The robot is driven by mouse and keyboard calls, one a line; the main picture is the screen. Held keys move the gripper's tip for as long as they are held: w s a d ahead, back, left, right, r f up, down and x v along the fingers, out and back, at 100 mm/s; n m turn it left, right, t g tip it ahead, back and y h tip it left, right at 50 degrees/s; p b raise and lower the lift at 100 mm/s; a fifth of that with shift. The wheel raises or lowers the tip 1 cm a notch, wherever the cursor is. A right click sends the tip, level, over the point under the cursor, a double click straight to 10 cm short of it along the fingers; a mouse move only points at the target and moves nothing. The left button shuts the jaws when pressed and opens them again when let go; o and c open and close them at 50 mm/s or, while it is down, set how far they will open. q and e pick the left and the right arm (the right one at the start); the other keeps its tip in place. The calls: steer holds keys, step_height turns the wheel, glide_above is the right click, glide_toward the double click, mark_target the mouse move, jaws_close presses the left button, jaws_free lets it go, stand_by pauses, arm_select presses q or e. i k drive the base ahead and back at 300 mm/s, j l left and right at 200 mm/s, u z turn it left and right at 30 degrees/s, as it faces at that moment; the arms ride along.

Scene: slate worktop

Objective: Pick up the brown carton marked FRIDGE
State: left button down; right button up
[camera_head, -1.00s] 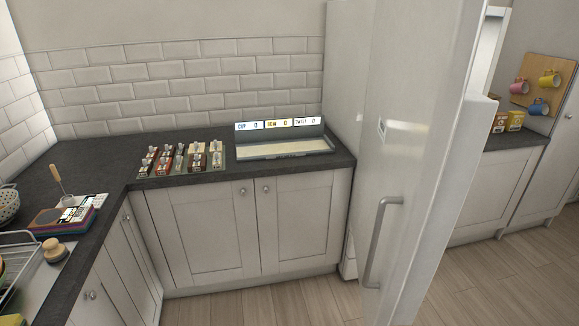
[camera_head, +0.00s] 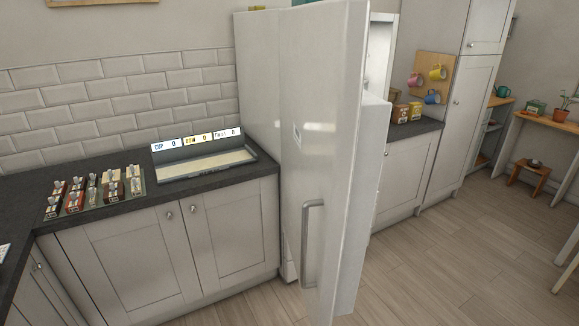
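I cannot make out a brown carton marked FRIDGE. A small brown box (camera_head: 400,114) and a yellowish box (camera_head: 415,111) stand side by side on the dark worktop beyond the fridge, but their labels are too small to read. The tall white fridge door (camera_head: 322,150) stands open towards me, with a long vertical handle (camera_head: 313,245) on its face. It hides most of the fridge's inside. Neither of my grippers is in view.
A board of several clips (camera_head: 95,193) and a tray with a lit display (camera_head: 205,165) lie on the left worktop (camera_head: 28,205). Mugs hang on a wooden board (camera_head: 433,72). A low stool (camera_head: 530,172) stands at right. The wooden floor (camera_head: 450,260) is clear at front right.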

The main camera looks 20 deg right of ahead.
mark_target(400, 110)
steer(key=z, duration=1.3)
steer(key=i+l+z, duration=0.2)
steer(key=i+z, duration=0.15)
steer(key=i+l+z, duration=0.1)
steer(key=i+z, duration=0.3)
steer(key=i+l, duration=0.15)
steer(key=i, duration=0.6)
steer(key=i+l+z, duration=0.1)
steer(key=i, duration=0.65)
steer(key=i+j+u, duration=0.1)
steer(key=i+u, duration=0.75)
steer(key=i+l+u, duration=0.2)
steer(key=u, duration=0.2)
steer(key=i, duration=0.1)
